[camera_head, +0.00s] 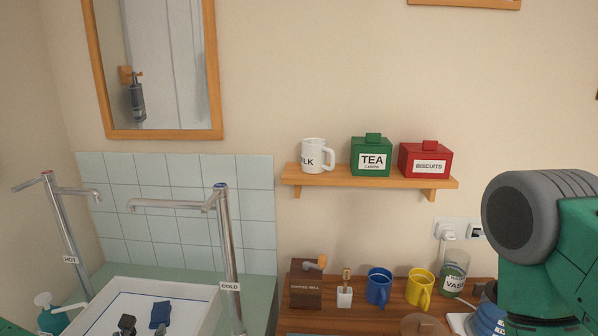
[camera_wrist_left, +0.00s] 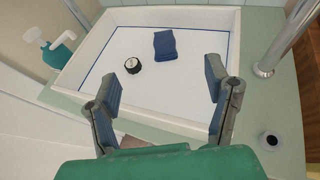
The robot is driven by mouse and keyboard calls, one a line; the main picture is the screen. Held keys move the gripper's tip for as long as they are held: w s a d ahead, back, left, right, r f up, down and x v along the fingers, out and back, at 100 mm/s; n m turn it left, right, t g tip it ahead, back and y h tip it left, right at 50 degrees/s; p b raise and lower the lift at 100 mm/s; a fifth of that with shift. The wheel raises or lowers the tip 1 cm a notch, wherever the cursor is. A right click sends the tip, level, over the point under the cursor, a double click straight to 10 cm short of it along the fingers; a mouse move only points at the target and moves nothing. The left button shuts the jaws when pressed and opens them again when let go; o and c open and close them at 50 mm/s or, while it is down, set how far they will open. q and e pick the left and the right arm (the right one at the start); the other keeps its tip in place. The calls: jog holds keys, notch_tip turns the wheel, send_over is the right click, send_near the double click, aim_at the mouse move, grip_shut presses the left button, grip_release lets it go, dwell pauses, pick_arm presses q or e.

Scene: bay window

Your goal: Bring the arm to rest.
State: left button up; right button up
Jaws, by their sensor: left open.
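My left gripper (camera_wrist_left: 172,66) is open in the left wrist view. Its two grey fingers are spread apart with nothing between them. It is over the near side of the white basin (camera_wrist_left: 174,17), pointing into it. In the head view the basin (camera_head: 172,286) is at the lower left, and a bit of green at the bottom left corner is part of my arm. A large green and grey link of my right arm fills the right side of the head view. My right gripper is out of view.
A blue sponge (camera_wrist_left: 165,44) and a black round item (camera_wrist_left: 134,57) lie in the basin. Tall hot (camera_head: 62,225) and cold (camera_head: 228,255) taps flank it, with a teal soap bottle (camera_head: 52,319) at left. Mugs and a coffee mill (camera_head: 306,288) stand right.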

pick_arm(q)
jog(key=s+d+f+m+g+h+b, duration=0.6)
jog(key=s+d+f+m, duration=0.95)
jog(key=m, duration=0.75)
jog(key=s+a+f+m+g+y+b, duration=0.1)
jog(key=s+a+f+m+g+b, duration=0.1)
jog(key=s+m, duration=0.6)
jog(key=s+a+f+m+g+b, duration=0.2)
jog(key=s+a+m+g, duration=0.2)
jog(key=s+m, duration=0.5)
jog(key=s+a, duration=0.1)
jog(key=a, duration=0.1)
jog(key=shift+a+f+y, duration=0.3)
jog(key=shift+a+y, duration=0.05)
jog(key=shift+y, duration=0.05)
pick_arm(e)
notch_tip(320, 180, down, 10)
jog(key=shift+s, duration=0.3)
pick_arm(q)
jog(key=shift+s, duration=0.1)
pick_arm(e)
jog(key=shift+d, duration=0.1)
